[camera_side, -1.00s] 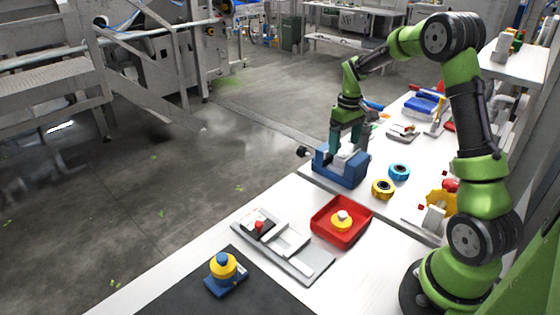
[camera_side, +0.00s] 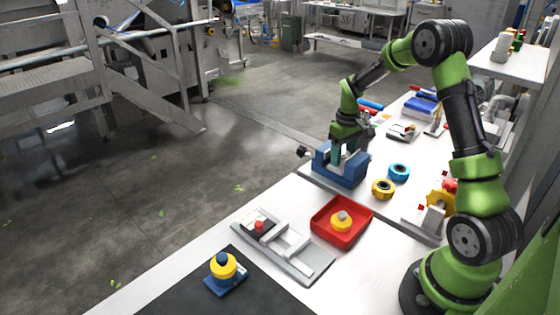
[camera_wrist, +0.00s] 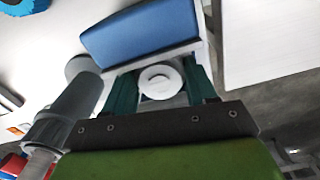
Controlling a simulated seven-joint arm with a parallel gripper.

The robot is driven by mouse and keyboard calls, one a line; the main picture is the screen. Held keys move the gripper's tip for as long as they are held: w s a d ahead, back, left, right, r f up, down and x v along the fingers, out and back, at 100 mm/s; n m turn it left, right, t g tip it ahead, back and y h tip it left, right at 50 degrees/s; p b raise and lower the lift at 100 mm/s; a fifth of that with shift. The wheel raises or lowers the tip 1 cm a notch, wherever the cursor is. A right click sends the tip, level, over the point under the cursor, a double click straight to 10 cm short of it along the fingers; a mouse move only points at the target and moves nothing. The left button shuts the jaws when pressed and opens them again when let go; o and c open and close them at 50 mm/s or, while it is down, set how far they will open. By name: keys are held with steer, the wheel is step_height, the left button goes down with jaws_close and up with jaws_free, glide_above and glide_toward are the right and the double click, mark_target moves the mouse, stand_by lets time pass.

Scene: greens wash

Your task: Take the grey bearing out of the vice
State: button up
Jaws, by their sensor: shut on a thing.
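The blue vice (camera_side: 340,173) stands on the white table's left edge in the side view, with its dark handle at its left. In the wrist view its blue block (camera_wrist: 140,30) and a pale jaw face lie just beyond my fingers. The grey bearing (camera_wrist: 160,82), a pale ring seen from above, sits between my two green fingers. My gripper (camera_side: 350,150) points down at the vice and is shut on the bearing; the fingers also show in the wrist view (camera_wrist: 162,84). The bearing is hidden in the side view. I cannot tell whether the vice jaws touch it.
A blue ring (camera_side: 399,172) and a yellow ring (camera_side: 383,189) lie right of the vice. A red tray (camera_side: 342,238) holding a yellow part and a grey fixture (camera_side: 300,262) stand in front. The floor is open to the left.

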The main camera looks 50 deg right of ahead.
steer(key=c, duration=0.5)
steer(key=shift+r, duration=0.1)
steer(key=shift+c, duration=0.3)
steer(key=shift+w, duration=0.2)
steer(key=shift+r, duration=0.25)
step_height(320, 180, up, 10)
stand_by(2.1)
steer(key=shift+r, duration=0.3)
